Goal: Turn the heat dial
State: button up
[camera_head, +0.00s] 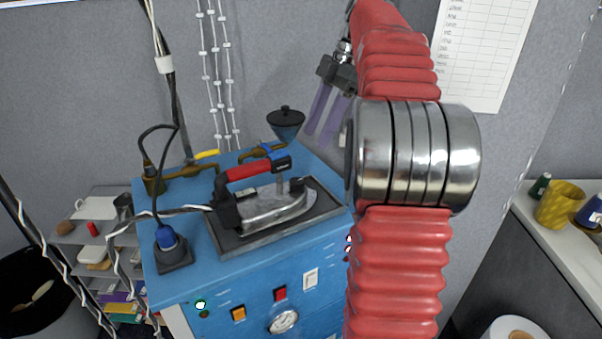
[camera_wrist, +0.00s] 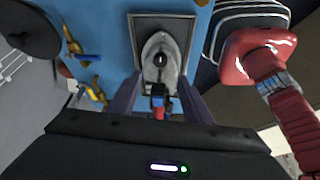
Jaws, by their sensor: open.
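The steam iron (camera_head: 270,207) has a red handle and rests on a dark framed pad (camera_head: 235,243) on top of the blue machine (camera_head: 175,283). A dark round knob sits on the iron's body in the wrist view (camera_wrist: 161,59). I cannot tell for sure whether this is the heat dial. My gripper (camera_head: 321,132) is open and empty, above and behind the iron. In the wrist view my gripper (camera_wrist: 158,98) has its fingers on either side of the iron's handle end, apart.
A dark funnel cup (camera_head: 286,127) and brass pipes with yellow and blue levers stand at the machine's back. Orange and red switches are on the front. A shelf stands left, a white counter (camera_head: 549,240) right.

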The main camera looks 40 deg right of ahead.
aim_at(297, 181)
jog(key=x, duration=1.1)
jog(key=shift+a+f, duration=0.15)
jog(key=shift+f, duration=0.25)
jog(key=shift+c, duration=0.3)
jog(key=c, duration=1)
jog(key=shift+s+m, duration=0.1)
jog(key=shift+m, duration=0.3)
jog(key=m, duration=0.1)
jog(key=m+t, duration=0.1)
jog(key=m, duration=0.1)
jog(key=shift+s+t+h, duration=0.15)
jog(key=shift+t+h, duration=0.15)
jog(key=shift+h, duration=0.1)
jog(key=m, duration=0.2)
jog(key=m+t+h, duration=0.1)
jog(key=m, duration=0.2)
jog(key=shift+s+a, duration=0.1)
jog(key=shift+a, duration=0.1)
jog(key=shift+m+h, duration=0.3)
jog(key=o, duration=1.1)
jog(key=shift+c, duration=0.2)
